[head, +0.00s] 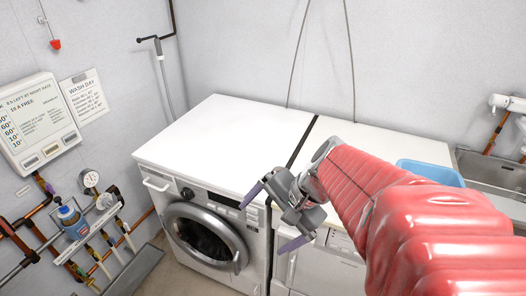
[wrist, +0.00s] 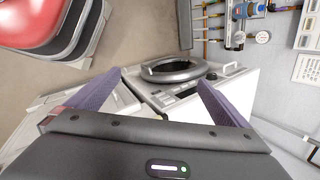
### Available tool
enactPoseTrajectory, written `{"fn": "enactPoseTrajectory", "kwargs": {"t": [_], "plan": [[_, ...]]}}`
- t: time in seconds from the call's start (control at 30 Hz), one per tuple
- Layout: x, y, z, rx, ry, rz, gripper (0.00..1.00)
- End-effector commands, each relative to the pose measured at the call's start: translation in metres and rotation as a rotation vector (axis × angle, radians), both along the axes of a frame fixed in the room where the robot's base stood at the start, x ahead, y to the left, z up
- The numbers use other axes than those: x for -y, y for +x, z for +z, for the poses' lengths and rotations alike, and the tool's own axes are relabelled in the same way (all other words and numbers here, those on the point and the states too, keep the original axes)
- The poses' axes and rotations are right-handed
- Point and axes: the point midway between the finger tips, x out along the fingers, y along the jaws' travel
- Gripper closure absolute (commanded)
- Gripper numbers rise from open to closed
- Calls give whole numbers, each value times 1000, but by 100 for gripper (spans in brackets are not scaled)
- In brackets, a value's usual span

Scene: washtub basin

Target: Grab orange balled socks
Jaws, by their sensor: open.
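I see no orange balled socks in either view. My gripper (head: 268,217) is open and empty, in front of the seam between the two white machines in the head view. Its two purple fingers stand wide apart in the wrist view (wrist: 150,100). The washing machine (head: 225,148) stands left of the gripper, its round door (head: 207,238) showing a dark window. The inside of the drum is too dark to make out. The washing machine also shows in the wrist view (wrist: 205,108), beyond the fingers.
A second white appliance (head: 325,262) adjoins on the right. A light blue basin (head: 430,171) sits beside a metal sink (head: 495,178), partly behind my arm. The washing machine's top is clear.

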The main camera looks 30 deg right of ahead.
Motion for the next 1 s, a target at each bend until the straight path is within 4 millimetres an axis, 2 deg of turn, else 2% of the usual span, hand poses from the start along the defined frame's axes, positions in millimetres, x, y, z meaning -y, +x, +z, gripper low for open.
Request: {"fn": "enactPoseTrajectory", "kwargs": {"t": [0.37,0.53,0.8,0.9,1.0], "plan": [[83,23,-18,-31,423,-593,0],[134,25,-25,-11,616,-856,0],[224,7,-38,60,923,-1255,0],[250,-3,-43,90,1010,-1361,0],[266,-9,-45,110,1062,-1422,0]]}}
